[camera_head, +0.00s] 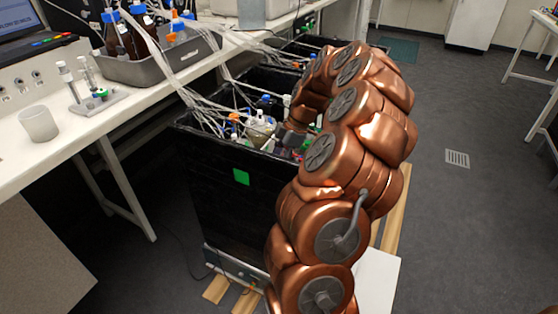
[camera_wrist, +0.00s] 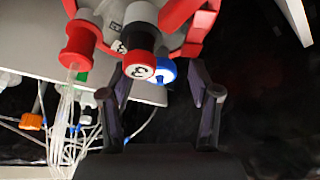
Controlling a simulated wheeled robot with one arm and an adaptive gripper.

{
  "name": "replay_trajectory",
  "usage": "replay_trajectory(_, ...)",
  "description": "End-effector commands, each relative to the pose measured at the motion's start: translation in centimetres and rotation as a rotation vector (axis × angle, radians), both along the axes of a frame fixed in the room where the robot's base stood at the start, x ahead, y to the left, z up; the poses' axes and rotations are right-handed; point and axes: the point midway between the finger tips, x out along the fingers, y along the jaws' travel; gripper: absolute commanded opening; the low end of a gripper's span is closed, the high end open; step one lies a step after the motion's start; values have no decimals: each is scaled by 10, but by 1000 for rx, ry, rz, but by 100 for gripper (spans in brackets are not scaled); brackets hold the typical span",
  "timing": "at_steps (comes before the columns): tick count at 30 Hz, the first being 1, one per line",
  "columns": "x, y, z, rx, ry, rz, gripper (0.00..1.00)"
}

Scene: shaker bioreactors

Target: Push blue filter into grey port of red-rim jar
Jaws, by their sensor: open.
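In the wrist view my gripper (camera_wrist: 158,68) is open, with one finger on each side of a round blue part (camera_wrist: 163,70), which looks like the blue filter. A gap shows between it and each finger. The red-rim jar (camera_wrist: 202,30) fills the top of that view. A cylinder with a white end marked 3 (camera_wrist: 139,68) stands out from the jar and partly covers the blue part. I cannot tell which piece is the grey port. In the head view my arm reaches into the black box, and my fingers are not clear.
A red-collared fitting (camera_wrist: 80,45) with a bundle of clear tubes sits left of the fingers. A grey tray (camera_head: 160,68) of bottles stands on the bench. Open floor lies at right.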

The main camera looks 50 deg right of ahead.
Motion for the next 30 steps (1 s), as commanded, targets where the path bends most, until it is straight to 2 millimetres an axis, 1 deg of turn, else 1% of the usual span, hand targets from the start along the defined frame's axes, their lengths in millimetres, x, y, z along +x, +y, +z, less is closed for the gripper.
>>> replay_trajectory(5, 0, 0, 0, 0, 0, 0, 62)
replay_trajectory(8, -1, -1, 4, -1, -1, 0, 62)
replay_trajectory(10, -2, -3, 10, 0, 0, 1, 62)
replay_trajectory(21, -14, -22, 63, -3, -2, -2, 62)
replay_trajectory(27, -20, -30, 88, -2, -1, -1, 62)
replay_trajectory(30, -22, -35, 97, -3, -3, -3, 62)
